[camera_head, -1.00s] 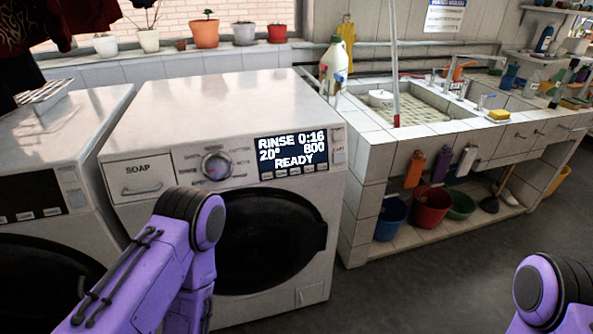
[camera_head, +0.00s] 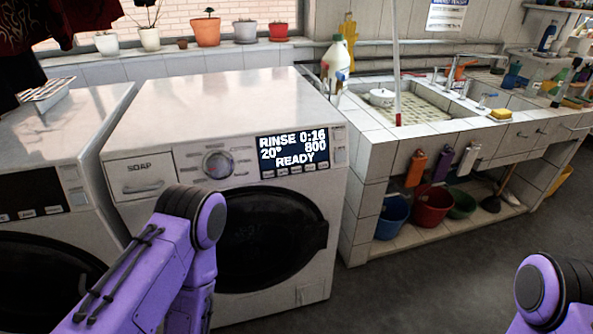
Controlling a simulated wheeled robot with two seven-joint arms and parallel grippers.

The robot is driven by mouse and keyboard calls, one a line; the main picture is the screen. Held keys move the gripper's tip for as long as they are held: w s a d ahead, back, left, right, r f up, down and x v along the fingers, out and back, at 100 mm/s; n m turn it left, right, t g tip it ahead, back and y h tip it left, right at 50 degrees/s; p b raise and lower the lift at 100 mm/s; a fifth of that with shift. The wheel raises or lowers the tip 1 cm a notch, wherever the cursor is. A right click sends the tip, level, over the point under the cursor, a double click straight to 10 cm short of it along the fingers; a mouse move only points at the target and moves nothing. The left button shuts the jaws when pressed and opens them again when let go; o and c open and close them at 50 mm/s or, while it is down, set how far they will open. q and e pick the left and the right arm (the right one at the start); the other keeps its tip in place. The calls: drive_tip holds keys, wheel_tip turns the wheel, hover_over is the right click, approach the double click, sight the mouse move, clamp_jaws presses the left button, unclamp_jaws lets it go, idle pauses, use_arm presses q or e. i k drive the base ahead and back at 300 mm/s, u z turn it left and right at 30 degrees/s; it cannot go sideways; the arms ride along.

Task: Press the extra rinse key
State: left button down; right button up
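A white washing machine (camera_head: 228,111) stands in the left middle of the head view. Its dark display (camera_head: 294,152) reads RINSE 0:16, 20°, 800, READY. A row of small keys (camera_head: 296,170) runs under the display, and more small keys (camera_head: 339,145) sit to its right. Their labels are too small to read, so I cannot tell which is the extra rinse key. A round dial (camera_head: 218,164) and a SOAP drawer (camera_head: 141,177) are left of the display. My purple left arm is in front of the machine and my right arm is at the lower right. Neither gripper shows.
A second washing machine (camera_head: 58,150) stands at the left. Buckets, including a red one (camera_head: 432,206), stand underneath. The floor (camera_head: 430,285) in front is clear.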

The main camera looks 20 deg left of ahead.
sight(339, 156)
drive_tip(key=k, duration=0.5)
drive_tip(key=u, duration=1.45)
drive_tip(key=i, duration=1)
drive_tip(key=z, duration=2.15)
